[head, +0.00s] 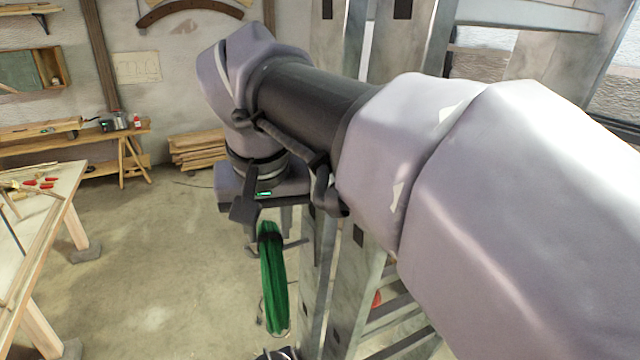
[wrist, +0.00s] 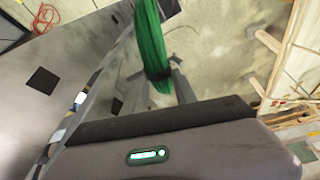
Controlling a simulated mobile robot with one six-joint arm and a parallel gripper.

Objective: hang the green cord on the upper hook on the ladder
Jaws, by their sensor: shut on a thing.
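The green cord (head: 273,285) is a long narrow coil with a dark band near its top. It hangs down from my gripper (head: 268,232), which is shut on it at the band. In the wrist view the cord (wrist: 150,40) runs away from my gripper (wrist: 157,80). The grey ladder (head: 345,300) stands just right of the cord; its rail (wrist: 45,75) fills the left of the wrist view. A thin grey bar (head: 293,245) shows beside the cord's top; I cannot tell whether it is the upper hook or whether it touches the cord. My arm covers much of the ladder.
A wooden workbench (head: 45,215) with small tools stands at the left. A second bench (head: 75,140) and stacked boards (head: 197,150) are at the back wall. The concrete floor (head: 160,260) between is clear. A red cable (wrist: 45,18) lies beyond the ladder.

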